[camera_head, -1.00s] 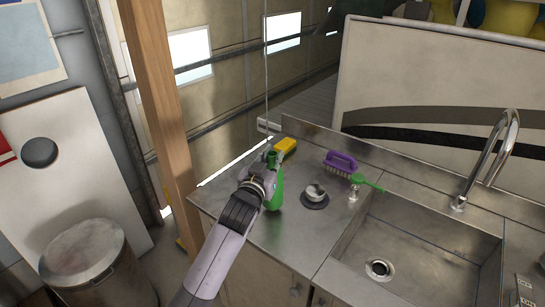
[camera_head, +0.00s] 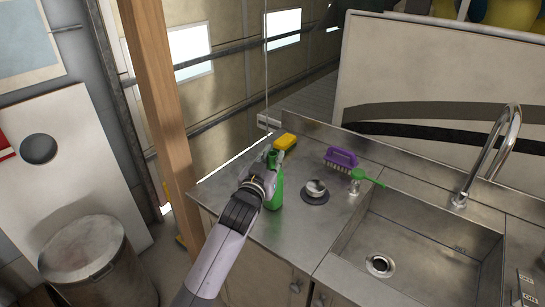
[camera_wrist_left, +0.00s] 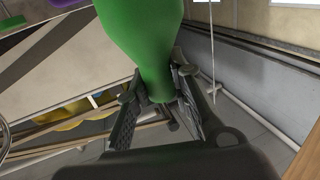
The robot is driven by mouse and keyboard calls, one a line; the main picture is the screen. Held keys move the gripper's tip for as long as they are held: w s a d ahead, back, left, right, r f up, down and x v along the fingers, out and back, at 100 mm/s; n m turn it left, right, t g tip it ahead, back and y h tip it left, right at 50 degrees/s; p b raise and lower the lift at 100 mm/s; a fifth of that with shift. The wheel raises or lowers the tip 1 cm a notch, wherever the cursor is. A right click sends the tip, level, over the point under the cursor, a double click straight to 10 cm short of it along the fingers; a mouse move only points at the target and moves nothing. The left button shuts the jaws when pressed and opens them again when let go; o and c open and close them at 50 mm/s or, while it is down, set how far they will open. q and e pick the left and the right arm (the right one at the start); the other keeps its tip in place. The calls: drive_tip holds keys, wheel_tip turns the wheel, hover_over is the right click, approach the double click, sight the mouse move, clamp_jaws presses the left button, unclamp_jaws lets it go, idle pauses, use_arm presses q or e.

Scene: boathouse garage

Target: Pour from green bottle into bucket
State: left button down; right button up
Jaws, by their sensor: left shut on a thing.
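The green bottle (camera_head: 276,194) is at the left end of the metal counter, partly hidden by my left gripper (camera_head: 268,164). My left gripper is shut on the bottle's narrow part. In the left wrist view the green bottle (camera_wrist_left: 146,40) fills the top middle, its narrow part between the fingers of the left gripper (camera_wrist_left: 157,88). In the head view it looks roughly upright; I cannot tell whether its base touches the counter. A grey, round, bucket-like metal container (camera_head: 82,248) stands on the floor at lower left. My right gripper is not in view.
A yellow sponge (camera_head: 285,141), purple brush (camera_head: 341,158), green-handled tool (camera_head: 368,178) and small metal cup on a dark disc (camera_head: 316,189) are on the counter (camera_head: 290,235). The sink (camera_head: 425,250) is on the right. A wooden post (camera_head: 163,110) stands behind the left arm.

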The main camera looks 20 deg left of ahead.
use_arm(q)
drive_tip(key=c, duration=1.4)
unclamp_jaws()
drive_tip(key=shift+c, duration=0.2)
drive_tip(key=shift+o, duration=0.5)
drive_tip(key=shift+f, duration=0.15)
drive_tip(key=s, duration=1.2)
drive_tip(key=shift+a, duration=0.15)
clamp_jaws()
